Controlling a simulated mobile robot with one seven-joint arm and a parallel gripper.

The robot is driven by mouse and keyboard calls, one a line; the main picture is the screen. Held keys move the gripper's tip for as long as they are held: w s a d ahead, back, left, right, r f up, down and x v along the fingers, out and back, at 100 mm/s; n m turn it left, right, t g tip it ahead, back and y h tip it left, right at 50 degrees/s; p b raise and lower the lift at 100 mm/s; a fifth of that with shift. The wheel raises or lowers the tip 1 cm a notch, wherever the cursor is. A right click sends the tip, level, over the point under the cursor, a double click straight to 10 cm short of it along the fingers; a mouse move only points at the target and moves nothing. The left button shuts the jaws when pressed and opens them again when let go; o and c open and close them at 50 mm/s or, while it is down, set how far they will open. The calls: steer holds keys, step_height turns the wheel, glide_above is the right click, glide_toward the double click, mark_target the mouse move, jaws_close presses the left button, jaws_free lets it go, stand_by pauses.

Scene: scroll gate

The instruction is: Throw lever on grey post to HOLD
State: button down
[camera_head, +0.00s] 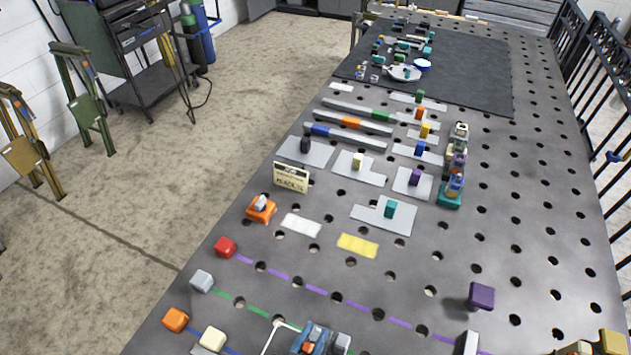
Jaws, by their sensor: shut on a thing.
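A pale grey block-like post (201,281) stands at the left edge of the table, at the end of a green line. A second grey piece (342,343) stands near the bottom edge beside a blue device (312,340), which is partly cut off. An orange base with a small grey lever-like top (261,208) sits farther back, near a small sign (291,177) whose text I cannot read. I cannot tell which piece is the lever's grey post, nor any HOLD mark. I cannot make out my gripper in this view.
The perforated grey table (545,200) has open room on its right side. A red block (225,247), an orange block (176,319) and a purple block (481,296) stand on it. Tan pieces (612,342) fill the lower right corner. A black scroll railing (600,60) runs along the right.

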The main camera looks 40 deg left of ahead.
steer(key=shift+s+d+t+b, duration=0.1)
steer(key=shift+s+t+b, duration=0.05)
steer(key=shift+t+b, duration=0.15)
steer(key=c, duration=0.8)
jaws_free()
steer(key=shift+o, duration=0.2)
steer(key=shift+s+d+r, duration=0.15)
steer(key=shift+s, duration=0.35)
steer(key=p+v, duration=0.4)
steer(key=v, duration=0.8)
steer(key=shift+r, duration=0.15)
